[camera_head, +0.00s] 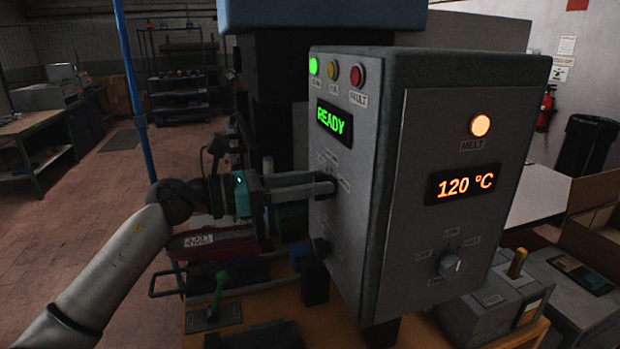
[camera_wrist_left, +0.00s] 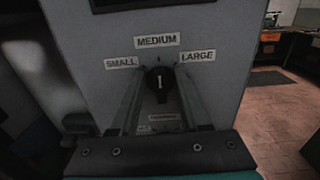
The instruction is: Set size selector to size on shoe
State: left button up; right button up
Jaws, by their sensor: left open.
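The size selector is a round black knob (camera_wrist_left: 160,82) on the grey control box (camera_head: 365,85). In the left wrist view, labels SMALL (camera_wrist_left: 121,62), MEDIUM (camera_wrist_left: 157,41) and LARGE (camera_wrist_left: 198,56) surround it. Its white mark looks close to upright, towards MEDIUM. My left gripper (camera_head: 325,186) reaches the box's left face, with its fingers (camera_wrist_left: 160,88) open on either side of the knob. I cannot tell whether they touch it. In the head view the gripper hides most of the knob. No size marking on a shoe is readable. My right gripper is not in view.
The box shows a green READY display (camera_head: 335,122) and a 120 °C display (camera_head: 465,185). A mode knob (camera_head: 450,263) is on its front face. A green-handled lever (camera_head: 217,295) stands below my left arm. Open floor lies at the left.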

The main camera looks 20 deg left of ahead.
pick_arm(q)
grip_shut()
dwell(0.3)
dwell(0.3)
